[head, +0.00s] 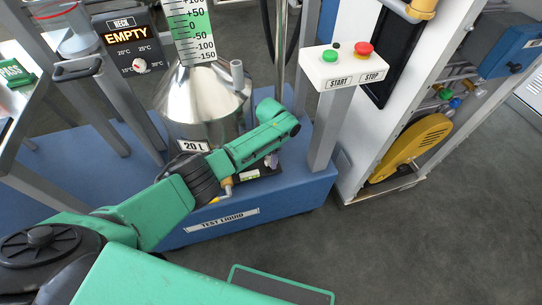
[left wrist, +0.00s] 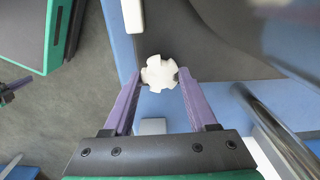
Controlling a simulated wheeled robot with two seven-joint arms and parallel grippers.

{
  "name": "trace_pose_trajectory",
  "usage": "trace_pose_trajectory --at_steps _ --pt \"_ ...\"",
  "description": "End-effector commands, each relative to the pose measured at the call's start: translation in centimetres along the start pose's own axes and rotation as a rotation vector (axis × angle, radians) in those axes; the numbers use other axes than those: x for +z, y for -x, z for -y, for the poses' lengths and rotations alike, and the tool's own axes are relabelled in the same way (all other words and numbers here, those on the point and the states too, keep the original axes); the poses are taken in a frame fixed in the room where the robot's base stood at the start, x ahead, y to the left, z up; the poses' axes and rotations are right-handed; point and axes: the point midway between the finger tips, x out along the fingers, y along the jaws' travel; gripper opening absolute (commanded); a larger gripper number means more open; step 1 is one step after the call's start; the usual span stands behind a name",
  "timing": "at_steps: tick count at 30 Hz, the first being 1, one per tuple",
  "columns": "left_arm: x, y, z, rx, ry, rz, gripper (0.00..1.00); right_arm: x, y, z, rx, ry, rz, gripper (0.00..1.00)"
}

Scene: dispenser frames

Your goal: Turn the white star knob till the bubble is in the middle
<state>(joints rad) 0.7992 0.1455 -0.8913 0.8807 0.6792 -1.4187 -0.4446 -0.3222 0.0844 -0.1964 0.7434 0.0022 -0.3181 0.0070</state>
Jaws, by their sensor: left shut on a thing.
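The white star knob (left wrist: 159,73) shows in the left wrist view as a flat lobed disc. My left gripper (left wrist: 159,77) is shut on it, with one purple finger at each side of its rim. In the head view my left gripper (head: 271,161) is low in front of the steel tank, and my arm largely hides it and the knob.
The steel funnel-shaped tank (head: 203,105), marked 20 L, stands on the blue base (head: 290,190) behind my arm. A grey post with the START and STOP box (head: 345,68) rises to the right. The floor in front is clear.

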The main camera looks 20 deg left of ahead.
Motion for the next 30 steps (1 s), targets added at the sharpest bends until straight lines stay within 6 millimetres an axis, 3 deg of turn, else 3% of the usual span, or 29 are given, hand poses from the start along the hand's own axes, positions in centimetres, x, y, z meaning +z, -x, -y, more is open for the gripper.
trace_pose_trajectory --at_steps 18,19,21,30 --pt "-0.13 0.05 -0.03 0.000 -0.049 -0.004 0.02 0.28 -0.04 -0.02 0.000 0.001 0.002 0.00" --pt "-0.13 0.05 -0.03 0.000 -0.049 -0.004 0.65 0.23 -0.04 -0.02 0.000 0.001 0.002 0.00" --pt "-0.11 0.05 -0.03 0.000 -0.049 -0.004 0.88 0.10 -0.03 -0.03 0.000 0.001 0.000 0.00" --pt "-0.05 0.10 -0.01 0.000 -0.048 -0.002 0.88 -0.36 0.05 -0.04 0.000 0.001 -0.008 0.00"
